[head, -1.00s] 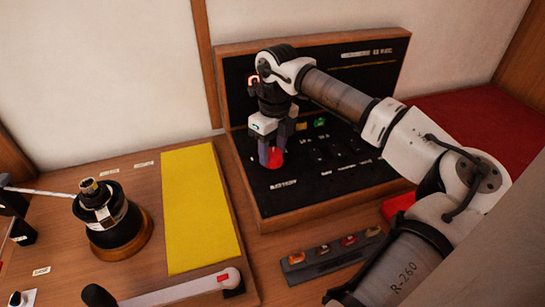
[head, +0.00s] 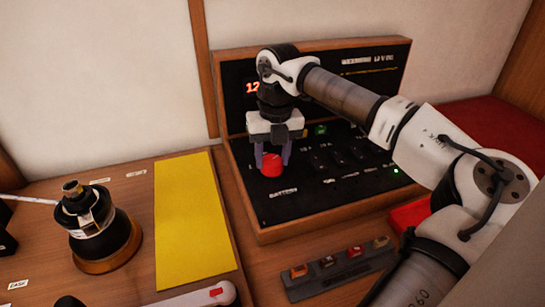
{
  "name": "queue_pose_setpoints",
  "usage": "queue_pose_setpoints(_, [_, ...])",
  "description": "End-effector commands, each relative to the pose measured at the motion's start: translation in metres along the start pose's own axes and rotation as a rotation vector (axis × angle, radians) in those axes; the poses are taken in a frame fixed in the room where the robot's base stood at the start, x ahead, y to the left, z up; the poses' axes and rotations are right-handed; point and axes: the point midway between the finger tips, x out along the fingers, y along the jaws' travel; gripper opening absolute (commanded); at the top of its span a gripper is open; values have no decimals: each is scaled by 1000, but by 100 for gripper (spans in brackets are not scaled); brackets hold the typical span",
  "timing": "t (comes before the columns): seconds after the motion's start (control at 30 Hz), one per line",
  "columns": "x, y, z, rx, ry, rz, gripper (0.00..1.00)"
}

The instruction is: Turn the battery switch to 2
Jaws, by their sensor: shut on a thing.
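The battery switch is a red round knob (head: 271,166) at the lower left of the black panel (head: 320,180), above a "BATTERY" label. My gripper (head: 272,158) points down over it, with its two purple-grey fingers on either side of the knob, shut on it. The position numbers around the knob are too small to read, so I cannot tell its setting. A red display (head: 252,87) at the panel's upper left reads "12", partly covered by my wrist. A small green light (head: 396,171) shows at the panel's right.
A row of coloured fuses in a grey holder (head: 340,268) lies in front of the panel. A yellow sheet (head: 190,225) lies to the left, beside a black winch (head: 97,228). A red cushion (head: 465,125) is behind my arm.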

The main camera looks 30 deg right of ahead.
Motion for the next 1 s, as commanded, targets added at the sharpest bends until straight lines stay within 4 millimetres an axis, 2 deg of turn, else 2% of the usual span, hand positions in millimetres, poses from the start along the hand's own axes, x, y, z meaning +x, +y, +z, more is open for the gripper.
queue_pose_setpoints(0.37, [-1, 0, 1, 7, -4, 2, 21])
queue_pose_setpoints(0.4, [-1, 0, 1, 7, -4, 2, 46])
queue_pose_setpoints(0.57, [-1, 0, 0, 6, -3, 1, 65])
queue_pose_setpoints(0.87, [-1, 0, 0, 6, -1, 0, 65])
queue_pose_setpoints(1.0, [-9, 0, 0, 6, -1, 0, 65])
